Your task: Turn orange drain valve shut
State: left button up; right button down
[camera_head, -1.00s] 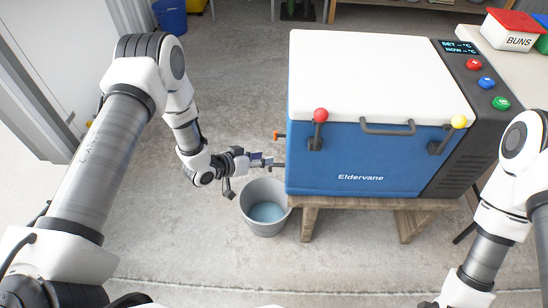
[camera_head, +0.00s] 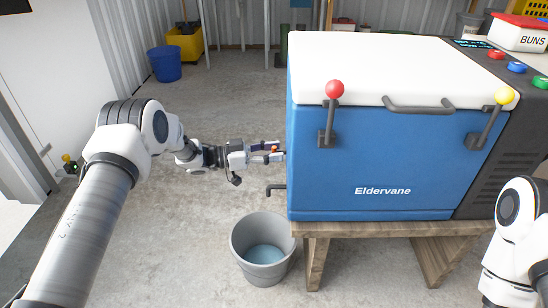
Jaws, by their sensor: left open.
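The blue Eldervane cooler (camera_head: 370,165) with a white lid stands on a wooden stand. The small orange drain valve (camera_head: 275,149) is at its left side, mostly hidden by my left gripper. My left gripper (camera_head: 271,153) is open, its fingertips close to the cooler's left wall, with the orange handle showing between them. I cannot tell whether the fingers touch it. A dark drain spout (camera_head: 275,188) sticks out below the gripper. A grey bucket (camera_head: 240,252) with water in it stands on the floor under the spout. My right gripper is out of view; only part of that arm shows at the right edge.
A blue bucket (camera_head: 165,66) and a yellow mop bucket (camera_head: 187,43) stand at the back. The floor left of the cooler is mostly clear.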

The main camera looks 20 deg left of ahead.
pick_arm(q)
jog(key=shift+w+d, duration=0.1)
jog(key=shift+d, duration=0.15)
jog(key=shift+r, duration=0.1)
grip_shut()
